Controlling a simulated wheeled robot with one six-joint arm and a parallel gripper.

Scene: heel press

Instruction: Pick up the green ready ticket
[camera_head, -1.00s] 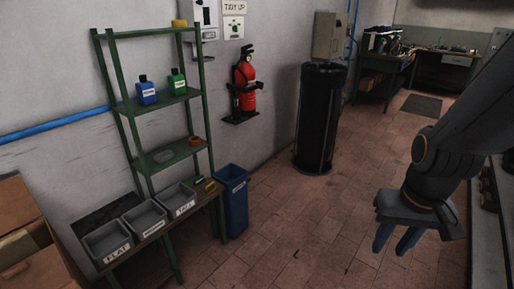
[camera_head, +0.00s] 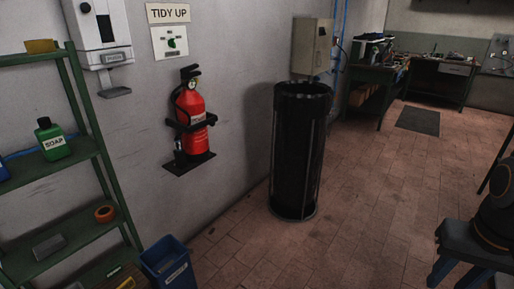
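I cannot make out a ticket for certain. A small green piece (camera_head: 114,271) lies on the lowest visible board of the green shelf rack at the lower left, too small to read. My gripper (camera_head: 470,279) is at the lower right edge, pointing down. Its two blue fingers are apart with nothing seen between them, and their tips are partly cut off. It is far from the rack, across the floor.
The green rack (camera_head: 88,143) holds a green soap bottle (camera_head: 53,141) and an orange roll (camera_head: 105,213). A blue bin (camera_head: 168,263) stands beside it. A fire extinguisher (camera_head: 191,112) hangs on the wall. A black cylinder (camera_head: 299,150) stands by the wall. Open tiled floor lies right of it.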

